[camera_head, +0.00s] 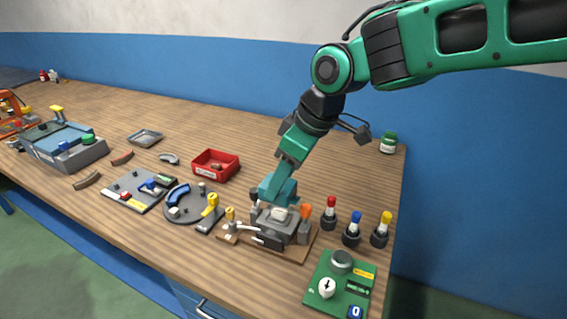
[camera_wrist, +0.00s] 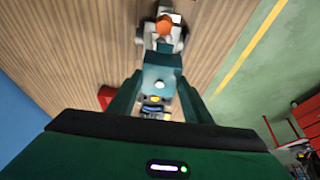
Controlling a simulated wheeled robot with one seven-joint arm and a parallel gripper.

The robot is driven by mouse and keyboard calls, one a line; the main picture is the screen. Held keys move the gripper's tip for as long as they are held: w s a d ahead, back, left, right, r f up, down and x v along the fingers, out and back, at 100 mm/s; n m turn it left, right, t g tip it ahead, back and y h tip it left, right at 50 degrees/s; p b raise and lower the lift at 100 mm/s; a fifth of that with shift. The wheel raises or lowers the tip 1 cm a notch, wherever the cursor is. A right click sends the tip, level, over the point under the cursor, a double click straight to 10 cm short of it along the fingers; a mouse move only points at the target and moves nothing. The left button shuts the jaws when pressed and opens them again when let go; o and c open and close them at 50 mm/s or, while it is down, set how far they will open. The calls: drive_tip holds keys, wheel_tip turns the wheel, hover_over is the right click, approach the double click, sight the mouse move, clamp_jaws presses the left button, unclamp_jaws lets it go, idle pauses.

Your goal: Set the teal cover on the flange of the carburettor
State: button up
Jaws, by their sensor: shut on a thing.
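My gripper (camera_head: 272,196) points down over a wooden board (camera_head: 291,252) near the front right of the bench. It is shut on the teal cover (camera_wrist: 160,74), which shows between the two fingers in the wrist view. In the head view the cover is hard to tell from the teal fingers. A grey block assembly (camera_head: 276,225), which appears to be the carburettor, stands on the board just below my gripper. Its flange is mostly hidden, and I cannot tell whether the cover touches it. An orange-topped part (camera_head: 304,214) stands at its right and also shows in the wrist view (camera_wrist: 165,25).
Red, blue and yellow topped posts (camera_head: 352,231) stand close at right. A green panel (camera_head: 342,286) lies in front of them. A red bin (camera_head: 215,165) and a round dark plate (camera_head: 187,213) are at left. The bench behind my gripper is mostly clear.

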sight(277, 210)
drive_tip(key=shift+w, duration=0.35)
drive_tip(key=shift+f, duration=3.2)
drive_tip(key=shift+s+d, duration=0.1)
drive_tip(key=shift+f, duration=0.4)
drive_tip(key=o, duration=1.5)
drive_tip(key=shift+o, duration=0.2)
drive_tip(key=shift+r, duration=0.15)
